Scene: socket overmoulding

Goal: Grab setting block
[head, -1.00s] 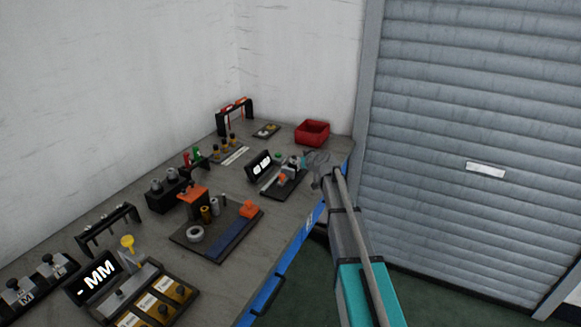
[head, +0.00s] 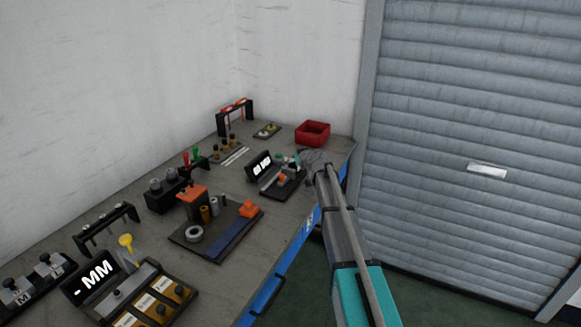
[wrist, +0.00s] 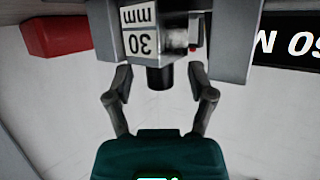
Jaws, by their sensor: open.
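My gripper (wrist: 167,40) is open, with one finger on each side of the block. I cannot tell whether either finger touches it. In the head view my gripper (head: 318,160) is over the right side of the bench, beside the small black fixture (head: 283,192). The block itself is too small to make out there.
A black display (head: 260,164) stands left of the fixture; it also shows in the wrist view (wrist: 290,52). A red bin (head: 312,133) stands behind. A dark tray with an orange clamp (head: 249,209) lies nearer. The bench's blue front edge (head: 290,255) is close.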

